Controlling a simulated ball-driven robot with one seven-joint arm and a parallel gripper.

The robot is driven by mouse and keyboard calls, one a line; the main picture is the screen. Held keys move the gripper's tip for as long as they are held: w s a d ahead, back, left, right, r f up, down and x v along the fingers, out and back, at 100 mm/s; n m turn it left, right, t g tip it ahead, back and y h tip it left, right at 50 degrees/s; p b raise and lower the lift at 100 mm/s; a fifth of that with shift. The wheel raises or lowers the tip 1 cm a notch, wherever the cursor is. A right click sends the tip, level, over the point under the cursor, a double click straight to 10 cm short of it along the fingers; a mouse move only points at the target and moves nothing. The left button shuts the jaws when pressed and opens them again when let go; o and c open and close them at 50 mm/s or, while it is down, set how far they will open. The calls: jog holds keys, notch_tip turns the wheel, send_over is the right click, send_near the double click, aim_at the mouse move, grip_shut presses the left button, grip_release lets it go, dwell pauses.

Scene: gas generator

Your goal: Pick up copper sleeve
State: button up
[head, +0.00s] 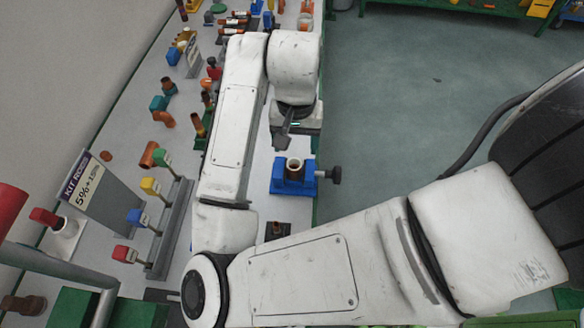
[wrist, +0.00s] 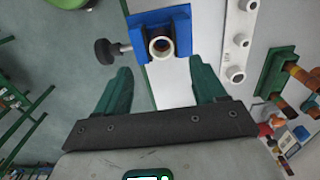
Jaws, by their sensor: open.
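A short upright tube (head: 295,167), brownish with a pale rim, stands in a blue vise (head: 279,186) near the bench's right edge. Its round open end (wrist: 161,47) faces me in the wrist view, in the blue vise (wrist: 180,19). I cannot tell for sure that this tube is the copper sleeve; other copper-brown pieces lie on the bench. My gripper (wrist: 164,76) is open and empty, its green fingers set wide apart. The tube lies just beyond the fingertips, roughly centred between them. In the head view my gripper (head: 283,142) is just behind the vise.
The vise has a black knob (head: 335,175) sticking out over the bench edge. A rack of coloured-handled parts (head: 168,228) and a sign (head: 90,186) stand left of my arm. A pale strip with several rings (wrist: 236,40) lies beside the vise. Open floor (head: 400,100) lies right.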

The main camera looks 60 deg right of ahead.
aim_at(294, 169)
jog(key=shift+w+f, duration=0.15)
jog(key=shift+f, duration=3.55)
jog(key=c, duration=1.2)
jog(key=shift+o, duration=0.2)
jog(key=shift+r, duration=0.15)
